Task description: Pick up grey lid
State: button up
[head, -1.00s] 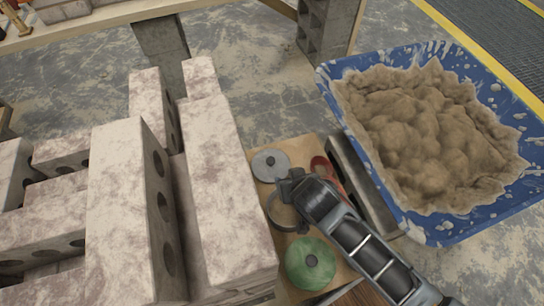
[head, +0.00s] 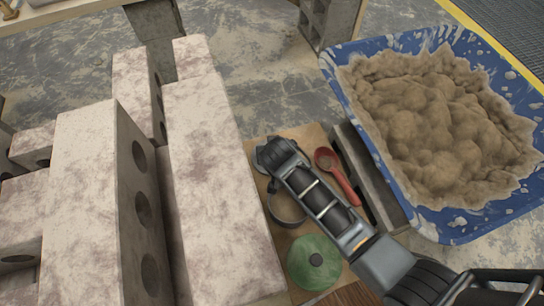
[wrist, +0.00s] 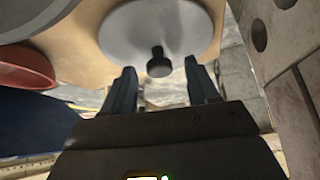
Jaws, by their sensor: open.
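The grey lid (wrist: 125,30) is a round flat disc with a black knob (wrist: 159,66). In the wrist view it fills the upper middle. My gripper (wrist: 159,75) is open and empty, its two fingers on either side of the knob in the picture; whether they reach down around it I cannot tell. In the head view my arm's end covers most of the lid, and only a bit of its rim (head: 259,163) shows. The fingers are hidden there.
A wooden board (head: 305,137) carries the lid, a grey ring-shaped item (head: 285,213), a green lid (head: 314,263) and a red ladle (head: 342,178). Pale bricks (head: 205,150) stand tall close on the left. A blue tub (head: 425,222) of mortar stands on the right.

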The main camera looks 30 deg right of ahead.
jog(key=shift+w+f, duration=0.15)
jog(key=shift+f, duration=0.1)
jog(key=shift+c, duration=0.3)
grip_shut()
